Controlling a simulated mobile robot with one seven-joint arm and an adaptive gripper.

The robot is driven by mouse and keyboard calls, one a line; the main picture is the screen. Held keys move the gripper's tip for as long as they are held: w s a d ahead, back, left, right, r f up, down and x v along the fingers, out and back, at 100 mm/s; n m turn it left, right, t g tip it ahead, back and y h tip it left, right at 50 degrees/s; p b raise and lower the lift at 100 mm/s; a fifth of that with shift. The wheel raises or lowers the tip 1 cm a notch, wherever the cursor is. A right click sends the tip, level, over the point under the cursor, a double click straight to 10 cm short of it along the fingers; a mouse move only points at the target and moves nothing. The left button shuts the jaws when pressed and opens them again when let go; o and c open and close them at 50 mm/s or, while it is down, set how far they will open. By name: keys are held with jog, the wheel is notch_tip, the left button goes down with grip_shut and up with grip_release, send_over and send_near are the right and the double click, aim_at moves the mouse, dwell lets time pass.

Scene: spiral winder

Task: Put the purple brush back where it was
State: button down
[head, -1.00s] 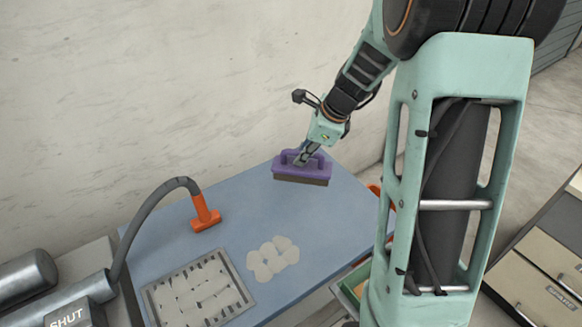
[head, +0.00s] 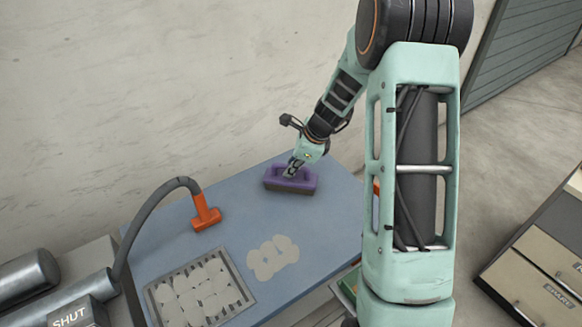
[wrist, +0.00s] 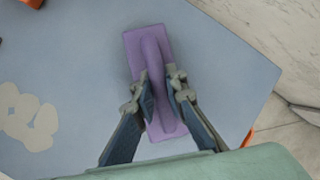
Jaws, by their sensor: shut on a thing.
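The purple brush (head: 291,180) is near the back of the blue table, towards its right side, with its handle up and dark bristles down. It appears to be at or just above the table top; I cannot tell if it touches. My gripper (head: 293,168) is above it and shut on its handle. In the wrist view, the brush (wrist: 147,55) runs lengthwise between the fingers of my gripper (wrist: 161,95), which close on both sides of the handle ridge.
The blue table (head: 235,215) is clear around the brush. An orange nozzle (head: 206,214) on a grey hose stands left of it. White round pieces (head: 272,257) lie in front, beside a grate (head: 200,291) with pale discs. A wall rises behind the table.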

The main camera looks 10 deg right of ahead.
jog(key=shift+f, duration=0.2)
jog(key=c, duration=2)
grip_release()
jog(key=shift+o, duration=0.2)
jog(key=shift+r, duration=0.15)
jog(key=shift+d+r, duration=0.1)
jog(key=shift+r, duration=0.15)
jog(key=v, duration=1.1)
jog(key=shift+s+r, duration=0.2)
jog(key=shift+r, duration=0.05)
